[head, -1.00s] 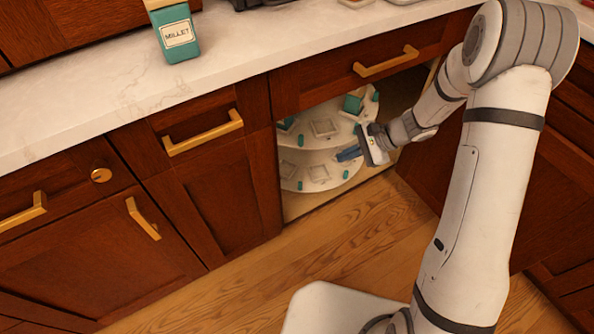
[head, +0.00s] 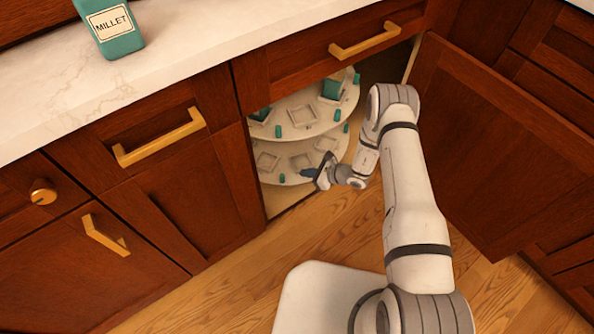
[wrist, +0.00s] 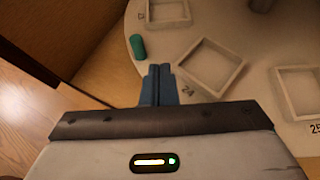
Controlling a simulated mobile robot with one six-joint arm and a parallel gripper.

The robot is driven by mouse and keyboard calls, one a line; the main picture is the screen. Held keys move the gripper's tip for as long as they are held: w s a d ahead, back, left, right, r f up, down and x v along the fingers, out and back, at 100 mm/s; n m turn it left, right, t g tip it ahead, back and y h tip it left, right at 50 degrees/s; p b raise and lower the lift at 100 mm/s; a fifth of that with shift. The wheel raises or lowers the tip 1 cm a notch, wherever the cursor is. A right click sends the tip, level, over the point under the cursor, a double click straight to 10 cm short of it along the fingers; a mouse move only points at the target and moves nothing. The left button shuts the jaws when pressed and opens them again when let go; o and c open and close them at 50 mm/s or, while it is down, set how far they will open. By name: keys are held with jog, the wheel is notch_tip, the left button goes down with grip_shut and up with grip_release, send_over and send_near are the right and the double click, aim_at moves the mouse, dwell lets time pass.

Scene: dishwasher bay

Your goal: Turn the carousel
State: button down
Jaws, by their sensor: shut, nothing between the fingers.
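The two-tier carousel stands inside the open corner cabinet. In the head view its white upper tier (head: 300,113) and lower tier (head: 283,178) both show, with square frames and small teal pegs. My gripper (head: 307,172) is at the front rim of the lower tier, its blue fingers shut and empty. In the wrist view the shut fingers (wrist: 160,70) point over a white tier's rim, beside a green peg (wrist: 137,46). The peg is just left of the fingertips, and I cannot tell whether they touch. A square frame (wrist: 209,65) lies to their right, near the number 24.
The open cabinet door (head: 500,150) stands right of my arm. A teal container (head: 331,88) sits on the upper tier. A millet box (head: 110,27) stands on the counter. A drawer front (head: 330,50) overhangs the carousel. The wooden floor in front is partly clear.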

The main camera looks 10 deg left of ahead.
jog(key=b, duration=0.3)
send_near(273, 168)
jog(key=a+f, duration=0.2)
jog(key=f, duration=0.1)
jog(key=shift+f, duration=0.2)
jog(key=shift+w+a+r+b, duration=0.1)
jog(key=shift+a+b, duration=0.15)
jog(key=shift+a, duration=0.35)
jog(key=shift+w+a+r+b, duration=0.1)
jog(key=shift+a+b, duration=0.1)
jog(key=shift+a, duration=0.4)
jog(key=shift+w+a+r, duration=0.1)
jog(key=shift+a, duration=0.45)
jog(key=shift+w, duration=0.15)
